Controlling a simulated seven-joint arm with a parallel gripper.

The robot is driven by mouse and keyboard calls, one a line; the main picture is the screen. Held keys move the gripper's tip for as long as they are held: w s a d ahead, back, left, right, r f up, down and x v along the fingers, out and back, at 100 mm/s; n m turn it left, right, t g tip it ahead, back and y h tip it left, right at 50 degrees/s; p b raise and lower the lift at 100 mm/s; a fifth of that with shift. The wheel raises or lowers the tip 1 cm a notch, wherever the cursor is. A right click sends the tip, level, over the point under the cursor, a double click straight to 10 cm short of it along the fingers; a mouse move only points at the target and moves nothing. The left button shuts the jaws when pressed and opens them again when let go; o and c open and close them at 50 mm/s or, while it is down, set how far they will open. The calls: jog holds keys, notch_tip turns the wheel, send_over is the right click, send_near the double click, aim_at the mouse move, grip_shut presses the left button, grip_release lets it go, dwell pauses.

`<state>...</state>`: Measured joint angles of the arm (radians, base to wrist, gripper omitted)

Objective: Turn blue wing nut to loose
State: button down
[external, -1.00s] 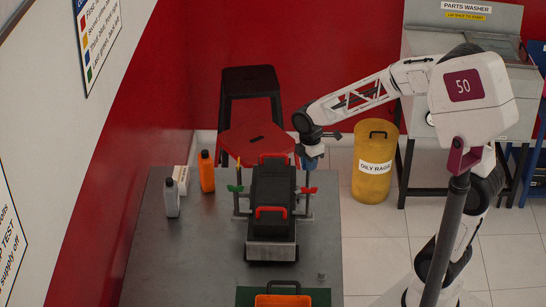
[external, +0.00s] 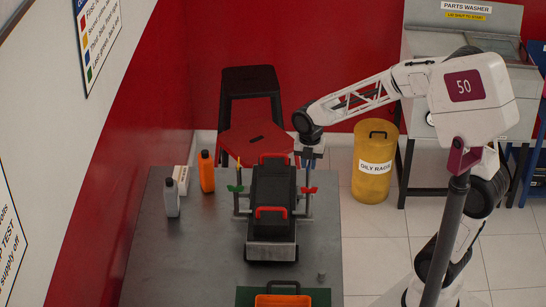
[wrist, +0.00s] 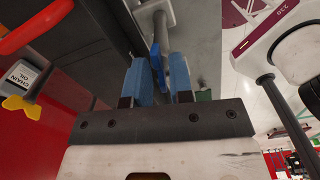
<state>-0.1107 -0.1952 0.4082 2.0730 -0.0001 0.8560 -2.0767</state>
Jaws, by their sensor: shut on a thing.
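The blue wing nut (wrist: 157,66) shows in the wrist view between the blue fingertips of my gripper (wrist: 160,76), which is shut on it. It sits at a grey rod (wrist: 160,20) beside the dark engine block (wrist: 100,35). In the external view my gripper (external: 309,160) points down at the far right corner of the engine block (external: 272,187); there the wing nut is hidden by the fingers.
A red wing nut (external: 309,190) is just nearer than my gripper, a green one (external: 235,188) and a yellow one (external: 239,164) are left of the block. Red handles (external: 271,211) top the block. Bottles (external: 206,172) stand left; the bench (external: 190,250) is mostly clear at front left.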

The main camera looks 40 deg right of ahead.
jog(key=shift+n, duration=0.3)
jog(key=c, duration=1.3)
grip_release()
jog(key=shift+r, duration=3.95)
